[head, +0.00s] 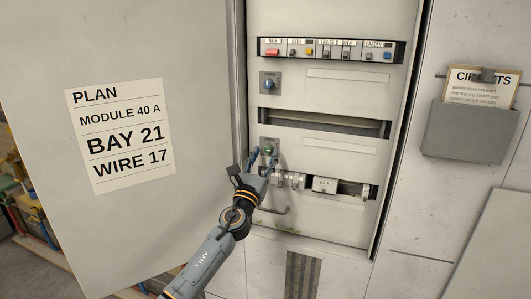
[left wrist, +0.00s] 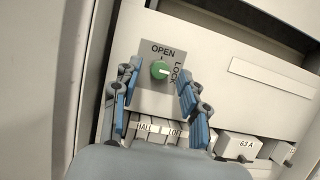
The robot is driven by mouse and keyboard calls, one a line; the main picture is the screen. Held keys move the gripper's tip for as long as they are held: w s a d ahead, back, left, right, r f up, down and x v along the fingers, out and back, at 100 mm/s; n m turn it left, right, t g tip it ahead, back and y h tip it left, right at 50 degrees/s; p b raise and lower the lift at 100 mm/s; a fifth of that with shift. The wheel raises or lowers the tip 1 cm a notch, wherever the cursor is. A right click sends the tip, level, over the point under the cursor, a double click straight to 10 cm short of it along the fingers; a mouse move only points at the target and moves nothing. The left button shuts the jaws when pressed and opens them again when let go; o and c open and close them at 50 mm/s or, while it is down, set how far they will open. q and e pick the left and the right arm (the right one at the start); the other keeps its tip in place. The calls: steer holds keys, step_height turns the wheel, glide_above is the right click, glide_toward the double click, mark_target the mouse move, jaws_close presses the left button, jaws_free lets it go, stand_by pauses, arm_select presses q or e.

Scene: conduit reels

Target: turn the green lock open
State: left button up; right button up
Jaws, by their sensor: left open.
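The green lock (left wrist: 159,70) is a round knob on a grey plate (left wrist: 150,100) marked OPEN at the top and LOCK down the right side. Its white mark points right, toward LOCK. In the head view the green lock (head: 268,149) sits low on the cabinet front, partly behind my fingers. My left gripper (head: 263,157) is open in front of it. In the left wrist view my left gripper (left wrist: 158,84) has one blue-padded finger on each side of the knob, with gaps visible between. I cannot tell how deep the fingertips reach. My right gripper is not in view.
A row of modules (head: 325,185) lies just below the lock, with a bent handle (head: 273,210) under it. A blue knob (head: 268,84) is above. The open cabinet door (head: 120,235) stands at left. A grey document pocket (head: 470,131) hangs at right.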

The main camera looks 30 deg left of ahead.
arm_select(q)
steer(key=shift+w+a+r, duration=0.1)
steer(key=shift+w+r, duration=0.1)
steer(key=shift+w, duration=0.35)
jaws_close()
